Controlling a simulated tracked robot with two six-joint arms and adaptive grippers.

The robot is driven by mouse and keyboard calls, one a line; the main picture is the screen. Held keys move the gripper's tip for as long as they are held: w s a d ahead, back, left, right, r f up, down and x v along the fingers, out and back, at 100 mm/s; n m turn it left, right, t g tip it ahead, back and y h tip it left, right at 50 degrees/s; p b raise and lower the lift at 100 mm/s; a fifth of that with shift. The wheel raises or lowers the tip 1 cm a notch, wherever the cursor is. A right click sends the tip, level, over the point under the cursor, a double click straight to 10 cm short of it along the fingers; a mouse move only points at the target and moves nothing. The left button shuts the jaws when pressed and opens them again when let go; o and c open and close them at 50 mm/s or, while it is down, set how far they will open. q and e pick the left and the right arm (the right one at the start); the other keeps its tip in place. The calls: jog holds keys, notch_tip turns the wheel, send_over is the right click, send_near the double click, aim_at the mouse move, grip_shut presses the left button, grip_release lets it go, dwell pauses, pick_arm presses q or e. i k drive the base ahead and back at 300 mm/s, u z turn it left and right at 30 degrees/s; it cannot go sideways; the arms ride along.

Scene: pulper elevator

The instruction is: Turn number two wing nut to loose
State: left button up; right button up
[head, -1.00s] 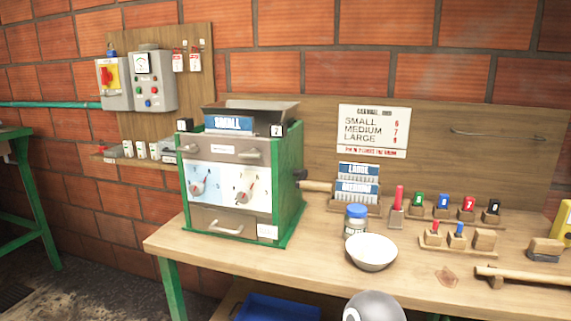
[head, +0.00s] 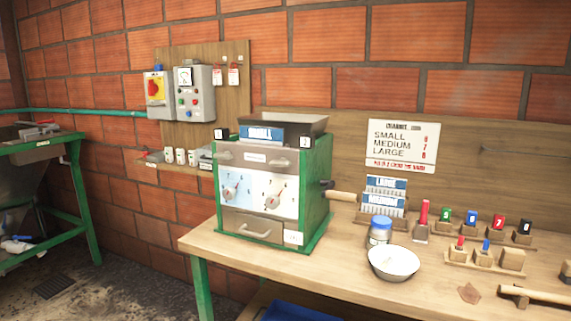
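A green and grey machine (head: 317,215) stands on the left part of the wooden bench. Its front has two dials with red pointers, a left dial (head: 233,190) and a right dial (head: 273,198). Small black number tags sit at its upper corners, a left tag (head: 221,134) and a right tag (head: 305,142), which seems to read 2. A blue label plate (head: 262,134) is between them. A handle with a wooden grip (head: 342,196) sticks out on its right side. I cannot make out a wing nut at this size. Neither of my grippers is in view.
On the bench (head: 440,291) are a white bowl (head: 394,264), a blue-lidded jar (head: 380,233), a label rack (head: 383,200) and several coloured tagged blocks. A control box (head: 195,93) hangs on the wall board. A green-framed table (head: 75,160) is at far left, with open floor before the bench.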

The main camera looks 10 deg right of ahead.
aim_at(283, 162)
jog(key=u, duration=0.05)
jog(key=i, duration=1)
jog(key=z, duration=0.05)
